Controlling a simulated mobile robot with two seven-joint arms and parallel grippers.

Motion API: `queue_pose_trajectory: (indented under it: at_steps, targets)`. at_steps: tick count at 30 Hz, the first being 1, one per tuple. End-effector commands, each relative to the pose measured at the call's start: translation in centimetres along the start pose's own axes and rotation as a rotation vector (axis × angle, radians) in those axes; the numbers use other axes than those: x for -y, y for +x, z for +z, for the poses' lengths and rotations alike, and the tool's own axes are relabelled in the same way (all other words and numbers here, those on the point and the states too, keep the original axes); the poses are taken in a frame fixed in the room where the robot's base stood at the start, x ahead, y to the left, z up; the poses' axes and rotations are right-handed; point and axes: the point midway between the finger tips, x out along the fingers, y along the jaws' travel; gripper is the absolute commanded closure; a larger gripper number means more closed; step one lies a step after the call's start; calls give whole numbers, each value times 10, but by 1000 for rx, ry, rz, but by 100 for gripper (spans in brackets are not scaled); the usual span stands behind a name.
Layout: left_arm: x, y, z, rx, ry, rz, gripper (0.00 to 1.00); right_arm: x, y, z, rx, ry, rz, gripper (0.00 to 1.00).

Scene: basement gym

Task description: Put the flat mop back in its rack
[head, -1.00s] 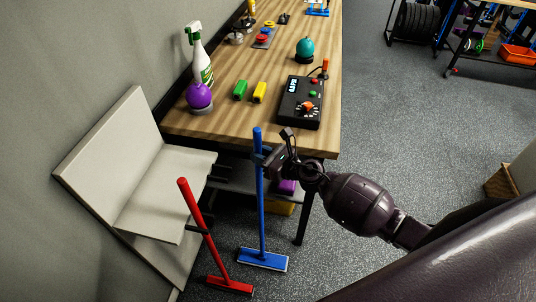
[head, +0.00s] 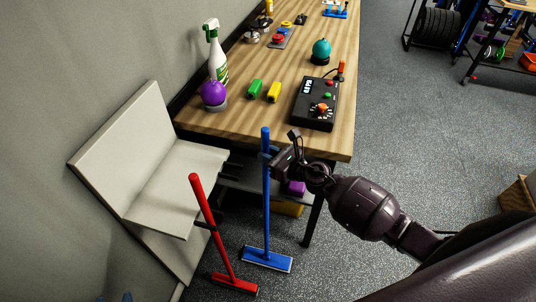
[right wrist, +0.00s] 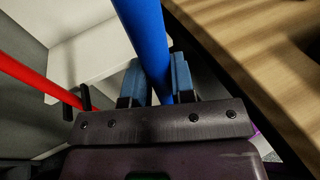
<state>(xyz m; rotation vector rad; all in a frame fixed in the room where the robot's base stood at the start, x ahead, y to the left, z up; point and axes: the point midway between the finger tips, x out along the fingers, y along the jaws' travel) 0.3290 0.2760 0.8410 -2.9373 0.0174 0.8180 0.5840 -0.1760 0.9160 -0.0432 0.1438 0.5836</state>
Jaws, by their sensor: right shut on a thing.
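A blue flat mop (head: 266,210) stands nearly upright, its flat head at or close to the floor beside the table's near end. My right gripper (head: 273,158) is shut on its handle near the top; the right wrist view shows the blue handle (right wrist: 149,40) between the fingers (right wrist: 160,82). The beige rack (head: 125,130) is against the wall to the left, with dark prongs at its right edge. A red flat mop (head: 208,222) leans at its front, beside another prong. The blue handle is apart from the rack. Small bluish tips at the bottom left edge may be my left gripper (head: 115,297).
The wooden table (head: 290,60) holds a spray bottle (head: 216,55), a purple ball (head: 213,93), green and yellow blocks, and a black control box (head: 315,103). Under it are a low shelf and a yellow item (head: 287,208).

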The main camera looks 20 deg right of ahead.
Motion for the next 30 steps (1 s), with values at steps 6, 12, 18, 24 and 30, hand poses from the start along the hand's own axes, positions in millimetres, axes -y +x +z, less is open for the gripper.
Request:
queue_pose_trajectory:
  at_steps: [6, 12, 18, 24, 30]
  targets:
    - [0, 0, -1, -1, 0, 0, 47, -1, 4, 3, 4, 0, 0, 100]
    - [0, -1, -2, -1, 0, 0, 47, -5, 12, 4, 4, 1, 0, 100]
    - [0, -2, -2, 0, 0, 0, 47, -8, 20, 6, 4, 0, 0, 100]
    - [0, -2, -3, 1, 0, 0, 47, -12, 28, 6, 4, 1, 0, 100]
    - [1, -3, -2, 3, 0, -1, 47, -15, 37, 8, 4, 0, 1, 100]
